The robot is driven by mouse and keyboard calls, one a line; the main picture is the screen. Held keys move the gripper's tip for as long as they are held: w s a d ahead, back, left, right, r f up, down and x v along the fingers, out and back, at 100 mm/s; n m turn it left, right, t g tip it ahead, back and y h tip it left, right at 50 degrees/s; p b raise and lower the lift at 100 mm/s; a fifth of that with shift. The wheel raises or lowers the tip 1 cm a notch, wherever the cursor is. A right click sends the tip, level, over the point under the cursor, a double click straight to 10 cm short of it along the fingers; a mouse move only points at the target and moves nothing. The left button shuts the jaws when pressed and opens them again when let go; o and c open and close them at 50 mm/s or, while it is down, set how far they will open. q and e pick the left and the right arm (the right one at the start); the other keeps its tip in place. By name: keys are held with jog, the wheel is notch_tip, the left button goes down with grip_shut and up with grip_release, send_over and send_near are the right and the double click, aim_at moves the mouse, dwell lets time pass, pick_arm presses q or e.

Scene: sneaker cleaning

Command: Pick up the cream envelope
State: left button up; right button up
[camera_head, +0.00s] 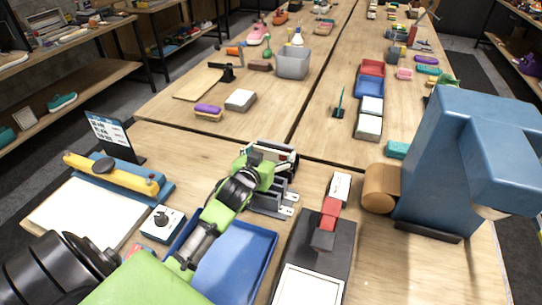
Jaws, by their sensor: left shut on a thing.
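My left gripper (273,170), green and black, reaches up from the lower left to the middle of the near table. It is shut on a pale, dark-edged thing (284,153) that shows only in part behind the fingers. I cannot tell whether this is the cream envelope; no other envelope can be made out clearly. A grey slotted metal stand (270,203) is just below and beside the fingers. I cannot tell whether they touch. My right gripper is not in view.
A blue tray (257,243) lies under my left arm. A paper trimmer with a yellow arm (110,174) and a small white box with a black knob (162,222) are left. A dark device with a red part (330,207) and a large blue machine (430,160) stand right.

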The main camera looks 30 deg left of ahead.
pick_arm(q)
notch_tip(320, 180, up, 2)
jog(key=shift+r, duration=0.25)
jog(key=s+d+r+p, duration=0.2)
jog(key=s+d+r, duration=0.2)
jog(key=s+r, duration=0.75)
notch_tip(320, 180, down, 8)
jog(key=s+a+b, duration=0.1)
jog(key=b, duration=0.2)
jog(key=shift+s+f, duration=0.1)
dwell(0.7)
jog(key=shift+f+b, duration=1.55)
jog(key=shift+f, duration=1.4)
dwell(0.4)
